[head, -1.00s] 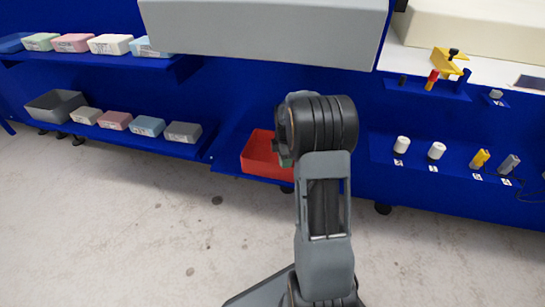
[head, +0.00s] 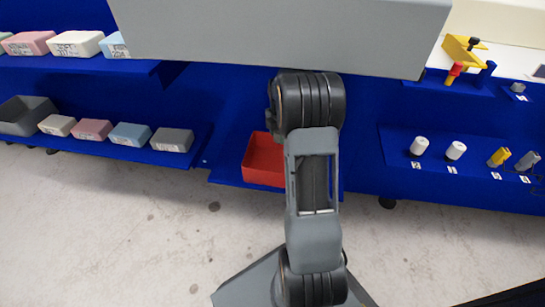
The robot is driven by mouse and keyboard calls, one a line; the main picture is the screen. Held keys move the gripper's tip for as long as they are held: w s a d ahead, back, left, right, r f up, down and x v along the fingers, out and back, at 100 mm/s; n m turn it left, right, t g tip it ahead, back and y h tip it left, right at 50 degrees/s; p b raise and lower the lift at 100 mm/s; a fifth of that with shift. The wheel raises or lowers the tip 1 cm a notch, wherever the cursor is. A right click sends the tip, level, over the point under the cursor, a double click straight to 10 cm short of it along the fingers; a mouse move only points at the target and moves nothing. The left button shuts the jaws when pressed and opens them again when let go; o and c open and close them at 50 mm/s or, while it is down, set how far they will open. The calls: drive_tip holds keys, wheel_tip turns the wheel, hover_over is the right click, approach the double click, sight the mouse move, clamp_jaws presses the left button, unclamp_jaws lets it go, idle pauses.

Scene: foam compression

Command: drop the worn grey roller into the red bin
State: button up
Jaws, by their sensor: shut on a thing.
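The red bin (head: 264,160) stands on a low blue shelf, left of my upright arm, which covers its right edge. The part of the bin's inside that shows looks empty. My gripper does not show in the head view; the arm's dark joint and grey link block the view there. I do not see a worn grey roller that I can make out for sure.
Two white rollers (head: 437,149) stand on the right shelf, beside a yellow piece (head: 499,157) and a grey piece (head: 528,161). Foam blocks (head: 130,134) and a dark grey bin (head: 27,116) fill the left shelves. The floor (head: 120,220) is clear.

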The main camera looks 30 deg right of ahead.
drive_tip(key=shift+d+f+b, duration=0.15)
drive_tip(key=shift+f+b, duration=1.2)
drive_tip(key=shift+f, duration=0.2)
drive_tip(key=shift+d+f+b, duration=0.1)
drive_tip(key=shift+f+b, duration=1.2)
drive_tip(key=shift+f, duration=0.2)
drive_tip(key=o, duration=1.3)
drive_tip(key=shift+c, duration=0.2)
drive_tip(key=shift+r, duration=0.2)
wheel_tip(320, 180, up, 7)
drive_tip(key=p, duration=0.4)
drive_tip(key=shift+r, duration=0.15)
